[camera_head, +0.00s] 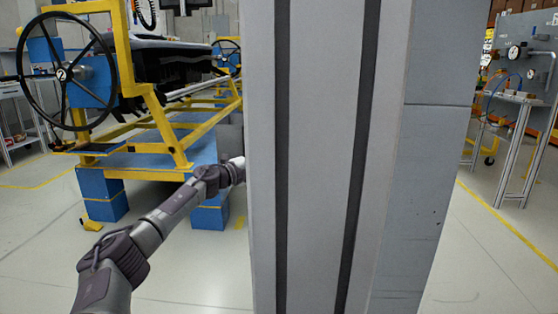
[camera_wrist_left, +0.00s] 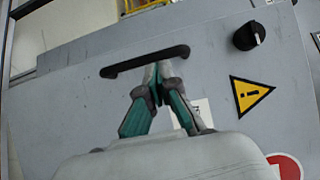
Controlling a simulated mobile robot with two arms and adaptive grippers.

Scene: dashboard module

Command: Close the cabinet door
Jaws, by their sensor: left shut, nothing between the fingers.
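In the left wrist view the grey cabinet door (camera_wrist_left: 70,105) fills most of the picture. It carries a black bar handle (camera_wrist_left: 122,66), a black round knob (camera_wrist_left: 249,36) and a yellow warning triangle (camera_wrist_left: 249,95). My left gripper (camera_wrist_left: 158,76) has its teal fingers shut together with nothing between them. The fingertips lie over the handle's middle in the picture; whether they touch it I cannot tell. In the head view a tall grey upright panel (camera_head: 322,150) with dark vertical grooves stands close in front and hides my left gripper. My right gripper is not in view.
A yellow and blue frame (camera_head: 150,125) with a black steering wheel (camera_head: 66,74) stands at the left. A grey gauge panel (camera_head: 525,65) and a metal-legged stand (camera_head: 520,130) are at the right. Open floor (camera_head: 480,260) shows on both sides of the upright panel.

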